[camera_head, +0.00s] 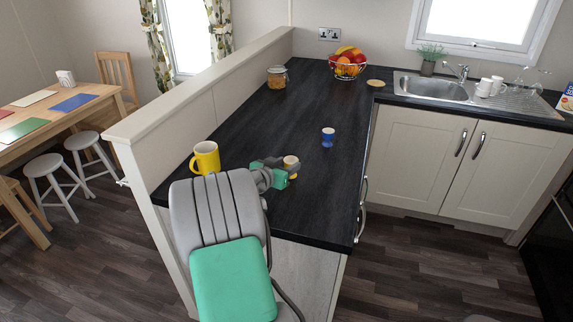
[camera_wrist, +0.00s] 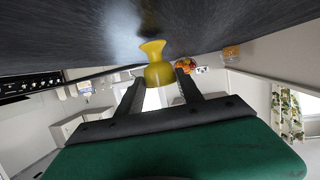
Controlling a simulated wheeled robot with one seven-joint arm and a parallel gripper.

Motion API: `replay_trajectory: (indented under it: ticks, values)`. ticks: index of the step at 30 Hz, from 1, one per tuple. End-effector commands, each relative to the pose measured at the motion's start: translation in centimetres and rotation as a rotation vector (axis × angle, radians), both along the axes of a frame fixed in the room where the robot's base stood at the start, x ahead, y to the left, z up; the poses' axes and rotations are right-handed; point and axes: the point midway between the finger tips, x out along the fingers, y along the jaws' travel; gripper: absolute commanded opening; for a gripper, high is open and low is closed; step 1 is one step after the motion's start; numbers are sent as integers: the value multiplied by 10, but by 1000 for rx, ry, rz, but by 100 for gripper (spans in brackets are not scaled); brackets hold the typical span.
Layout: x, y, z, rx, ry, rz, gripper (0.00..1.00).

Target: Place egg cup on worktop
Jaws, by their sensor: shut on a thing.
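A yellow egg cup (camera_wrist: 158,73) sits between the two dark fingers of my gripper (camera_wrist: 160,84) in the wrist view, which is upside down. My gripper is shut on it. Its foot points toward the dark worktop (camera_wrist: 70,38); I cannot tell whether it touches. In the head view the egg cup (camera_head: 291,160) is upright at my gripper (camera_head: 289,169), over the near part of the worktop (camera_head: 290,115), partly hidden by the gripper. A blue egg cup (camera_head: 328,134) stands on the worktop farther back and to the right.
A yellow mug (camera_head: 206,158) stands left of my gripper, close to the low partition (camera_head: 200,85). A jar (camera_head: 277,78) and a fruit bowl (camera_head: 347,68) stand at the back. The worktop's middle is clear. Its right edge drops to the floor; a sink (camera_head: 433,88) lies beyond.

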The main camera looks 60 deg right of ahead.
Motion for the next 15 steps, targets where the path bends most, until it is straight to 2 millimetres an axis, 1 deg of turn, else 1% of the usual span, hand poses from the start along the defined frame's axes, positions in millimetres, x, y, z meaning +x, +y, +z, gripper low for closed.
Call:
replay_trajectory:
  ticks: [2,8,12,13,15]
  values:
    - [0,0,-5,-2,-1,0,2]
    - [0,0,-6,-3,-2,0,2]
    - [0,0,-10,-3,-2,0,2]
    - [0,0,-8,-2,-2,0,46]
    - [0,0,-8,-2,-2,0,51]
